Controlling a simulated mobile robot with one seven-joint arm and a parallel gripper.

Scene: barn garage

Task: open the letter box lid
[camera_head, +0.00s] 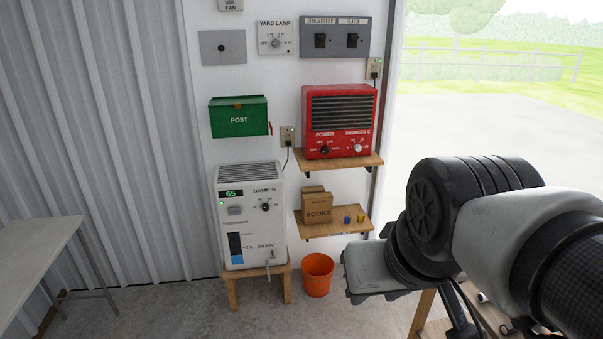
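The green letter box (239,119) marked POST hangs on the white wall, left of centre. Its lid (236,101) lies down over the top and looks closed, with a small brownish tab at its front edge. A small red piece shows at the box's right side. My arm comes in from the right, and its grey end part (370,272) is low, right of and below the letter box and well apart from it. My gripper's fingers cannot be made out, so its opening is unclear. Nothing covers the letter box.
A red heater (340,122) stands on a wooden shelf right of the letter box. A white dehumidifier (250,218) on a wooden stool is below it. A books box (317,208), orange bucket (317,274) and left table (38,255) are nearby. Floor between table and stool is clear.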

